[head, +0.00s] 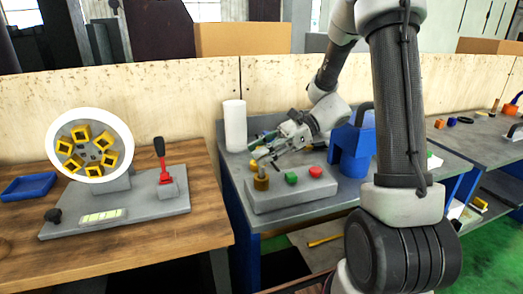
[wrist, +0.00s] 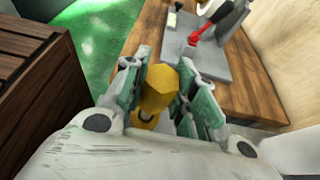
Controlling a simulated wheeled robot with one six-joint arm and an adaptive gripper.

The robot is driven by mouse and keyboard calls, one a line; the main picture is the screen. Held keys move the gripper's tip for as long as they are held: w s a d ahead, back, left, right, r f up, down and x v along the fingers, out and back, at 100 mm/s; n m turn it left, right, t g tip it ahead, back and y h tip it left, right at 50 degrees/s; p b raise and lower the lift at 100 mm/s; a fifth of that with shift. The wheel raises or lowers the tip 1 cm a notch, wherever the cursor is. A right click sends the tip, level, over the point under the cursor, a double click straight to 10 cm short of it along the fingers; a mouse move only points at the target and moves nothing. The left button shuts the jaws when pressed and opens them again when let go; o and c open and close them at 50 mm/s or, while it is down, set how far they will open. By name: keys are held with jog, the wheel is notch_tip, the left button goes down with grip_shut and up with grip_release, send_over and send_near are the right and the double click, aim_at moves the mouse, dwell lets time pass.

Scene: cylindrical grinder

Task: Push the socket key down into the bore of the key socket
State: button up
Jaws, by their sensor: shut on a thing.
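The yellow socket key (head: 253,165) stands upright at the left end of a grey block on the grey bench. The darker gold key socket (head: 261,182) is directly below it on that block. My gripper (head: 262,160) reaches in from the right and is shut on the key. In the wrist view, the key's yellow head (wrist: 158,90) sits between the two green-padded fingers. A yellow ring-like part shows below it, partly hidden by the fingers. How deep the key sits in the bore is hidden.
The grey block (head: 292,195) also carries a green button (head: 291,178) and a red button (head: 315,171). A wooden table (head: 190,235) with a ring fixture is at left.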

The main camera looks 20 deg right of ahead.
jog(key=shift+f, duration=1.45)
jog(key=o, duration=1.1)
jog(key=shift+o, duration=0.2)
jog(key=shift+r, duration=0.1)
notch_tip(320, 180, up, 10)
jog(key=shift+f, duration=0.1)
